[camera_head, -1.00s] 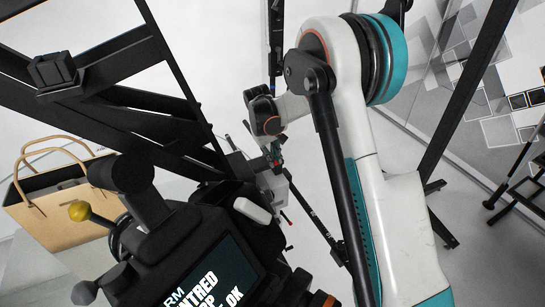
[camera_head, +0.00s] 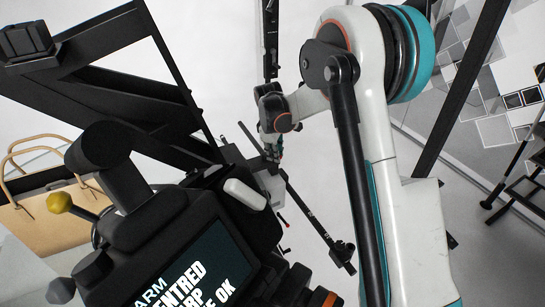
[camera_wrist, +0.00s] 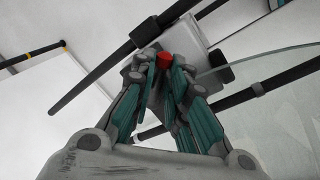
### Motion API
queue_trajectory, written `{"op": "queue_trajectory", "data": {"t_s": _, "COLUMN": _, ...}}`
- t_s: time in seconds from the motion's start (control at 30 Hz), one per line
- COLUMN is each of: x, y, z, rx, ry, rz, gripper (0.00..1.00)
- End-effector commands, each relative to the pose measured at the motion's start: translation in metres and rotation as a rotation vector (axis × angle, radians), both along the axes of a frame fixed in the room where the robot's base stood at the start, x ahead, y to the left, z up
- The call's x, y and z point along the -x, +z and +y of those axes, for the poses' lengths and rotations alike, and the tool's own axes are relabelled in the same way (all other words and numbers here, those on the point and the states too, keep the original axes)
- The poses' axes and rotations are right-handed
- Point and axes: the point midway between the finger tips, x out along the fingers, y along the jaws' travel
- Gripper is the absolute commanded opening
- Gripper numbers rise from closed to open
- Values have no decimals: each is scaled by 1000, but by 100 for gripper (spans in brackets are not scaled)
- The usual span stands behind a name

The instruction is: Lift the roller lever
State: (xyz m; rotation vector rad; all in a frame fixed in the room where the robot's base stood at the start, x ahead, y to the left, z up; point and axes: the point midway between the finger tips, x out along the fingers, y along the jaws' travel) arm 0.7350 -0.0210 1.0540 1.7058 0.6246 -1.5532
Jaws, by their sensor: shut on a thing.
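My gripper (camera_wrist: 165,72) is shut, with its teal-padded fingers closed around a small red-capped piece (camera_wrist: 164,58), which I take to be the roller lever's end. In the head view my gripper (camera_head: 273,148) is small and far off, in front of a pale block (camera_head: 272,188) with dark bars beside it. The fingers hide most of what they hold. The lever's lower part and any roller cannot be made out.
A long black bar (camera_wrist: 95,80) crosses behind the fingers in the wrist view. A dark machine with a lit screen (camera_head: 190,272) stands at the lower left in the head view, beside a paper bag (camera_head: 50,225). Pale floor (camera_head: 330,205) shows between the bars and my arm.

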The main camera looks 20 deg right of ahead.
Motion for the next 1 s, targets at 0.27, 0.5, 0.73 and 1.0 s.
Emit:
{"op": "queue_trajectory", "data": {"t_s": 0.27, "x": -9, "y": -1, "z": -8, "rx": -1, "ry": 259, "rz": -1, "gripper": 0}}
{"op": "queue_trajectory", "data": {"t_s": 0.5, "x": -18, "y": -1, "z": -12, "rx": 0, "ry": 478, "rz": -1, "gripper": 0}}
{"op": "queue_trajectory", "data": {"t_s": 0.73, "x": -25, "y": 0, "z": -13, "rx": 1, "ry": 647, "rz": -1, "gripper": 0}}
{"op": "queue_trajectory", "data": {"t_s": 1.0, "x": -31, "y": 0, "z": -14, "rx": 0, "ry": 767, "rz": 0, "gripper": 0}}
